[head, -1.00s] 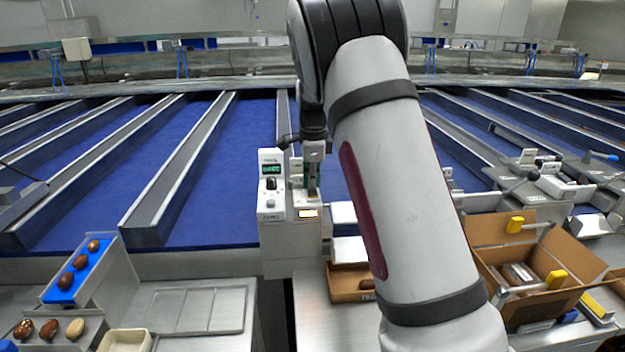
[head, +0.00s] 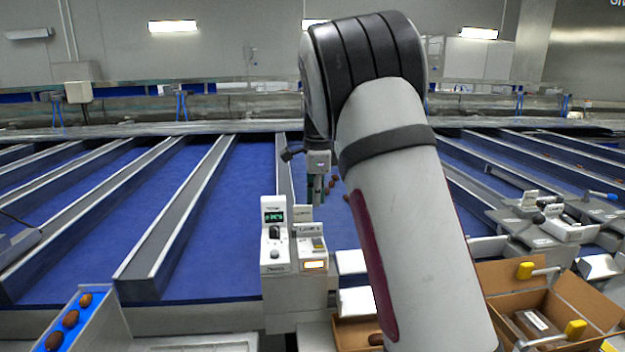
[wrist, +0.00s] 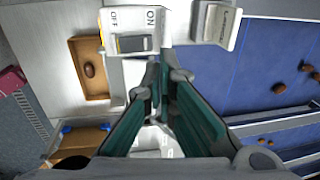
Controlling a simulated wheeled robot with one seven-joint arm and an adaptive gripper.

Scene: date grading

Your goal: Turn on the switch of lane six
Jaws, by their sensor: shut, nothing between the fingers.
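The switch box (head: 312,248) is a small white unit with a small label above, seemingly reading lane 6. Its front lamp (head: 315,265) glows orange. In the wrist view the box top (wrist: 128,22) carries the words OFF and ON beside a dark rocker switch (wrist: 134,43); I cannot tell which way the rocker is tipped. My gripper (head: 315,198) is shut and empty, above the box and apart from it. Its fingertips also show in the wrist view (wrist: 160,76), beside the box on the ON side.
A white control unit (head: 274,232) with a green display and a knob stands left against the switch box. Blue lanes with metal dividers (head: 185,205) lie behind. An open cardboard box (head: 558,290) stands right. A small carton (wrist: 92,68) holds a date.

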